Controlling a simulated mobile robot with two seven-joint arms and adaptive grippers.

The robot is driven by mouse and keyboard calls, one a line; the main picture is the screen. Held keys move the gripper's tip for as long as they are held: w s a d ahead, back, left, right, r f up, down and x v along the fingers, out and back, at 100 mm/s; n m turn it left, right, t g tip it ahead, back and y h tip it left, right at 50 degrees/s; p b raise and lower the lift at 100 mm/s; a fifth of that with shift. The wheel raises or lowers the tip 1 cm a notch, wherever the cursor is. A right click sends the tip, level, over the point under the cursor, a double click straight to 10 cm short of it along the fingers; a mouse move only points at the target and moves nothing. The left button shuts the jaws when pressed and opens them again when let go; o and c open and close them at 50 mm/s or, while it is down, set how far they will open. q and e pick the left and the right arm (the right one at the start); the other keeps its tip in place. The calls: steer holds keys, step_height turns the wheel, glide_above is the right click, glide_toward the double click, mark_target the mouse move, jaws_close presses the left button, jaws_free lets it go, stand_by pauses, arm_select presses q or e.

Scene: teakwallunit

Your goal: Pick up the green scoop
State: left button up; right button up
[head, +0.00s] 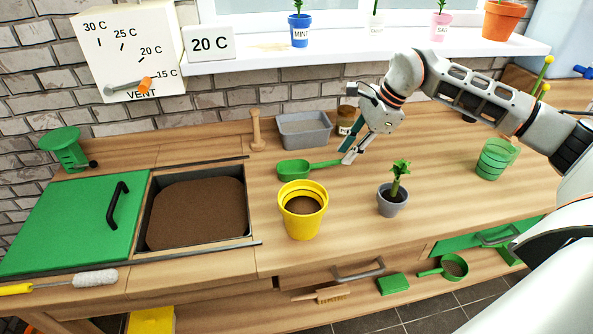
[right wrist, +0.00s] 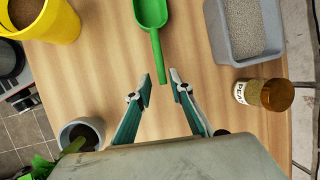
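The green scoop (head: 297,168) lies on the wooden bench behind the yellow pot, its handle pointing right. In the right wrist view the scoop (right wrist: 151,14) has its handle end just between and ahead of the fingertips. My right gripper (head: 347,158) is at the handle's end in the head view. In the right wrist view my right gripper (right wrist: 162,79) is open, with a finger on each side of the handle's tip and a gap on both sides. My left gripper is not in view.
A yellow pot (head: 302,225) stands in front of the scoop, and a grey potted plant (head: 392,203) stands to the right. A grey tray (head: 304,143) and a brown-lidded jar (right wrist: 265,94) are close behind. A green cup (head: 493,168) is far right.

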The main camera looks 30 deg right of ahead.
mark_target(337, 161)
steer(key=x, duration=0.5)
steer(key=shift+w+a+f, duration=0.1)
steer(key=shift+w+a, duration=0.1)
steer(key=shift+w, duration=0.05)
jaws_close()
